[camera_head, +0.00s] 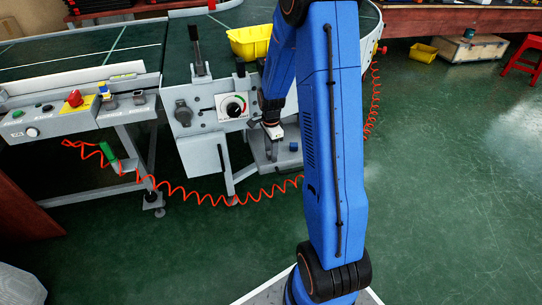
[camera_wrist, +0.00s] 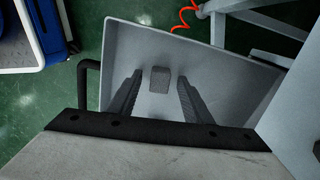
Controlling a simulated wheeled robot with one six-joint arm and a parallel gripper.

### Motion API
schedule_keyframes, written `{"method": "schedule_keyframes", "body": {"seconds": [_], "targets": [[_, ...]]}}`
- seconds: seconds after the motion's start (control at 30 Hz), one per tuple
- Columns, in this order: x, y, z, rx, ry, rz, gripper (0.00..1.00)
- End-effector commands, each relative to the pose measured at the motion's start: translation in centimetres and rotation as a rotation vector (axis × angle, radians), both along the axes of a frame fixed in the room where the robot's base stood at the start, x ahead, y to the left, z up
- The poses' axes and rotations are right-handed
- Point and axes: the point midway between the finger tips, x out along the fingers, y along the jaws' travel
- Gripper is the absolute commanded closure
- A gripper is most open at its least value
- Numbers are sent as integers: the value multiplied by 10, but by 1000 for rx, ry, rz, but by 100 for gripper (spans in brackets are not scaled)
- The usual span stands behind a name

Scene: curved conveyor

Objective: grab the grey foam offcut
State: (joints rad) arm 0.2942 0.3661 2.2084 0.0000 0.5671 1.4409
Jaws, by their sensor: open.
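The grey foam offcut (camera_wrist: 160,79) is a small block in a pale grey tray (camera_wrist: 125,42), seen in the wrist view. My gripper (camera_wrist: 159,82) is open, with one dark finger to the left of the block and one to the right. There is visible space between each finger and the block. I cannot tell how high the fingertips are above it. The offcut cannot be made out there.
The conveyor's control panel (camera_head: 233,107) stands close to the left of my gripper. A yellow bin (camera_head: 250,42) sits on the belt above. An orange coiled cable (camera_head: 215,197) hangs around the legs. A black handle (camera_wrist: 88,80) is at the tray's left. Green floor (camera_head: 440,190) is open at right.

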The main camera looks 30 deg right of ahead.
Motion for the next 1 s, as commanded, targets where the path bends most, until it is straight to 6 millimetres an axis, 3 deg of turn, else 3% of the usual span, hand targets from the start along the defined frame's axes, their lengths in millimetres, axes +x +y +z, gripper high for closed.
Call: {"method": "schedule_keyframes", "body": {"seconds": [0.27, 0.43, 0.83, 1.0], "targets": [[0, 0, -2, 0, 0, 0, 57], [0, 0, -2, 0, 0, 0, 98], [-1, 0, 0, 0, -1, 0, 98], [-4, 1, 12, 0, -2, 0, 98]]}}
